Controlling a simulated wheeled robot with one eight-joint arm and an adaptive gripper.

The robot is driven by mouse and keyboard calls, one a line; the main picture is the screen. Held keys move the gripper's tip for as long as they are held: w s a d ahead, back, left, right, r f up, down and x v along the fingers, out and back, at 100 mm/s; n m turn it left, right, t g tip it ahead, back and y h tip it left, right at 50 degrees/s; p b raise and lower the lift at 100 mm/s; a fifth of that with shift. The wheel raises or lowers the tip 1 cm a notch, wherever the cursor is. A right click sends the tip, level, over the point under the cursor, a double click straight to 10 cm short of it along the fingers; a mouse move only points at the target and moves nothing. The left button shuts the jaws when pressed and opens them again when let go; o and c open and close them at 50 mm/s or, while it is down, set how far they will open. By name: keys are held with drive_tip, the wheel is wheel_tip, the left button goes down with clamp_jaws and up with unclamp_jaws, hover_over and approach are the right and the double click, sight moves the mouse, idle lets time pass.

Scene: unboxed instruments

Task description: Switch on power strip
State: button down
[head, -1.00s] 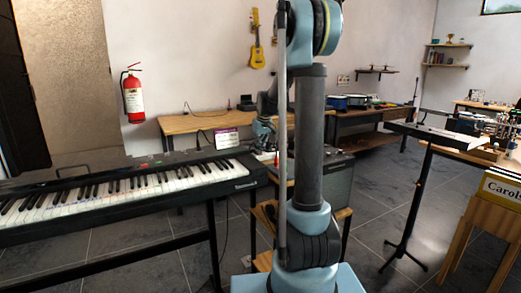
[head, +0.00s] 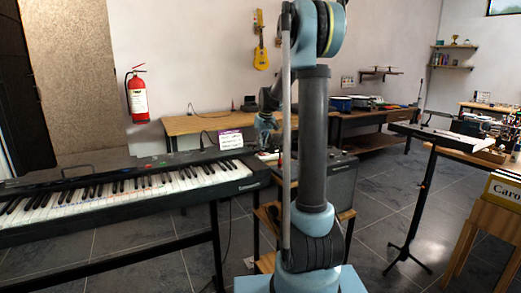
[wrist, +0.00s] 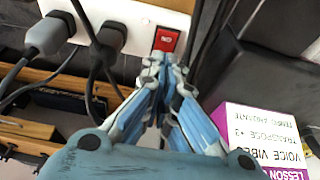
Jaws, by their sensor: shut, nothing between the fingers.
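The white power strip (wrist: 100,22) is at the top of the wrist view, with dark and grey plugs in its sockets. Its red rocker switch (wrist: 166,40) is at the right end of the strip. My gripper (wrist: 163,62) is shut and empty, with its fingertips close below the switch in the picture. I cannot tell whether the tips touch it, or which way the rocker is set. In the head view my wrist is partly hidden behind my arm column, and the strip cannot be made out.
A purple and white lesson box (wrist: 262,135) stands right of my gripper. Cables run past the plugs on the left. In the head view, a keyboard (head: 130,190) on a stand is in front, and a wooden table (head: 190,125) stands along the wall.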

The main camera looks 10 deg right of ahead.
drive_tip(key=s+v, duration=0.1)
drive_tip(key=v, duration=1.1)
drive_tip(key=shift+d+f, duration=0.2)
drive_tip(key=shift+d, duration=0.05)
drive_tip(key=shift+s, duration=0.15)
drive_tip(key=s+d+f+m, duration=0.1)
drive_tip(key=s+f, duration=0.2)
drive_tip(key=s, duration=0.8)
drive_tip(key=s+d+f+m, duration=0.1)
drive_tip(key=s+f, duration=0.2)
drive_tip(key=s, duration=0.8)
drive_tip(key=s+d+f+m+g+h, duration=0.1)
drive_tip(key=s+f+m, duration=0.1)
drive_tip(key=s+f, duration=1.3)
drive_tip(key=s, duration=0.4)
drive_tip(key=shift+f, duration=0.35)
drive_tip(key=shift+s, duration=0.1)
